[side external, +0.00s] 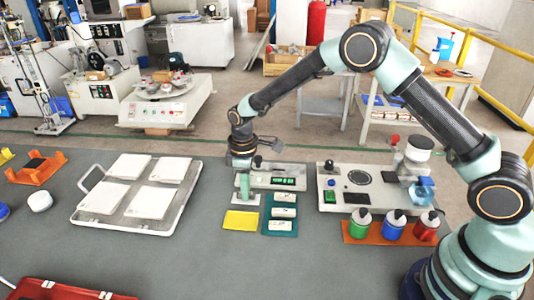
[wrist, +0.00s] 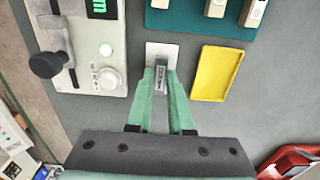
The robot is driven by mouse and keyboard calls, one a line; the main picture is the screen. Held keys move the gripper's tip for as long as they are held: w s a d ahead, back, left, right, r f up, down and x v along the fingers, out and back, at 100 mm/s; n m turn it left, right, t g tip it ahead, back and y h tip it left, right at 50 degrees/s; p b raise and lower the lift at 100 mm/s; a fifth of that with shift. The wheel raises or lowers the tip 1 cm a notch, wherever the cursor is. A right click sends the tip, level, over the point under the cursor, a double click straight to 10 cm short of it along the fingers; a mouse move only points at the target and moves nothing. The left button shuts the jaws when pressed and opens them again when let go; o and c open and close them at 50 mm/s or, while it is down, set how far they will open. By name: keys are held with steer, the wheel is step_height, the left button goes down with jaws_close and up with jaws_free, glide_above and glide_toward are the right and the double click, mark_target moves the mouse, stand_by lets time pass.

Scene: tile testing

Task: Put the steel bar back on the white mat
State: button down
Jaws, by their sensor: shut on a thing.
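My gripper (side external: 243,188) points down in the middle of the bench in the side view. In the wrist view my gripper (wrist: 162,74) has its green fingers closed on the small grey steel bar (wrist: 161,80). The white mat (wrist: 163,49) lies just beyond the fingertips in that view, and the bar overlaps its near part. Whether the bar touches the mat is unclear. In the side view the white mat (side external: 254,200) shows as a small pale patch beside the fingers; the bar cannot be made out there.
A yellow tray (side external: 241,221) and a teal mat (side external: 282,226) with several pale blocks lie close by. A control box (side external: 275,170) with a green display stands behind. A large tray (side external: 140,225) of white tiles is to the left, and capped bottles (side external: 392,226) to the right.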

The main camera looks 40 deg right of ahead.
steer(key=shift+f, duration=0.15)
steer(key=shift+c, duration=1.7)
jaws_free()
steer(key=shift+r, duration=3)
